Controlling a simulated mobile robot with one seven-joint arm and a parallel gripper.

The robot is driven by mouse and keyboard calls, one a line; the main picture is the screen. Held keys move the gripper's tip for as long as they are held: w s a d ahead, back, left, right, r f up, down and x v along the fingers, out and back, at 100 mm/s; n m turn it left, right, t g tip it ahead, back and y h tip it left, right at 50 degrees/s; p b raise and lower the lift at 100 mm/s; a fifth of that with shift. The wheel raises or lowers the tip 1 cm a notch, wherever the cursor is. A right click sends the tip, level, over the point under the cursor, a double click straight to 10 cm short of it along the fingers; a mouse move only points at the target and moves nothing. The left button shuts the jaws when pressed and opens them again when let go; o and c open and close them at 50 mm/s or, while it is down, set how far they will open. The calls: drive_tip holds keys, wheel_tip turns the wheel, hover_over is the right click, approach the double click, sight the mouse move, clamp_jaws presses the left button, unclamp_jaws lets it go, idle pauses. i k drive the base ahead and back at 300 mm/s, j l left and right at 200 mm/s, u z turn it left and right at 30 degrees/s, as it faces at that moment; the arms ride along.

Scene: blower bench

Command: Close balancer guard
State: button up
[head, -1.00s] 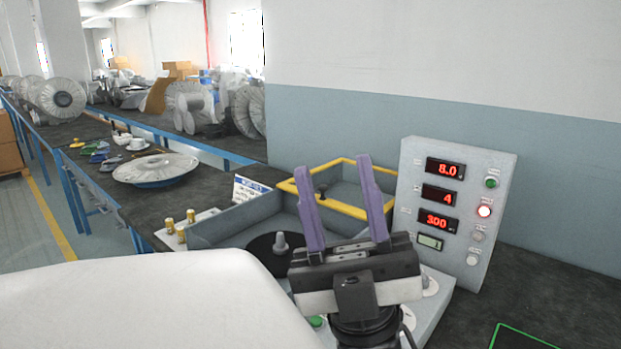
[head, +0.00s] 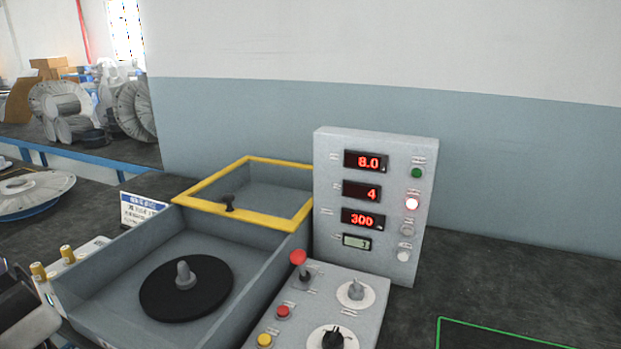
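The balancer is a grey open-topped box (head: 105,272) with a black disc (head: 212,300) and a grey spindle (head: 184,276) inside. Its guard (head: 250,160), a yellow-edged frame with a dark knob (head: 229,204), is swung back at the box's rear edge. The box stands uncovered and its inside shows clearly. My gripper's fingers are not in this view. Only a dark and white part of my arm shows at the lower left edge, beside the box.
The control box (head: 330,302) with knobs and buttons is in front. Brass-topped pegs (head: 67,254) and a sign (head: 140,210) are left.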

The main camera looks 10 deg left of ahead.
sight(184, 199)
drive_tip(key=i+u, duration=0.45)
drive_tip(key=j, duration=1.4)
drive_tip(key=k+j, duration=0.1)
drive_tip(key=j, duration=1.25)
drive_tip(key=j+z, duration=0.55)
drive_tip(key=z, duration=0.2)
drive_tip(key=i+l+z, duration=0.15)
drive_tip(key=z, duration=0.25)
drive_tip(key=i+z, duration=0.4)
drive_tip(key=i, duration=0.4)
